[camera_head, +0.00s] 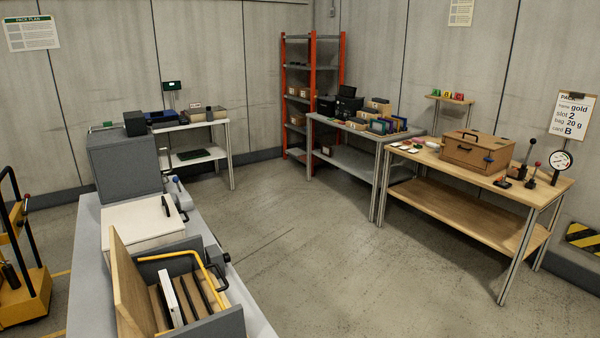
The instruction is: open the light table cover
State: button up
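No part in view is plainly marked as the light table. A low box with a flat cream-white lid (143,221) stands on the grey bench at left, and it may be the light table with its cover lying flat. A small black handle (166,206) shows at its right end. My gripper is not in view.
In front of it, a grey bin (213,326) with an upright wooden panel (128,290) holds slats under a yellow bar. A grey cabinet (123,165) stands behind. A wooden box (477,150) sits on the right table. The middle floor is clear.

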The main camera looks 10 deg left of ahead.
aim_at(155, 114)
jog(key=i+l+z, duration=0.35)
jog(key=i, duration=0.15)
jog(key=i+z, duration=0.4)
jog(key=i+u, duration=0.35)
jog(key=i, duration=0.2)
jog(key=i+l+u, duration=0.2)
jog(key=i+u, duration=0.15)
jog(key=i, duration=0.15)
jog(key=i+j+u, duration=0.2)
jog(key=i+u, duration=0.2)
jog(key=i, duration=0.15)
jog(key=i+u, duration=0.45)
jog(key=i+l+u, duration=0.1)
jog(key=i+u, duration=0.3)
jog(key=i, duration=2.05)
jog(key=i+u, duration=0.1)
jog(key=i, duration=1.7)
jog(key=i+j+u, duration=0.1)
jog(key=i+u, duration=0.25)
jog(key=i, duration=0.25)
jog(key=i+u, duration=0.35)
jog(key=i, duration=0.25)
jog(key=i+l+u, duration=0.35)
jog(key=i, duration=0.25)
jog(key=i+j+u, duration=0.15)
jog(key=i+u, duration=0.2)
jog(key=i, duration=0.65)
jog(key=i+l+u, duration=0.15)
jog(key=i+u, duration=0.2)
jog(key=i, duration=0.65)
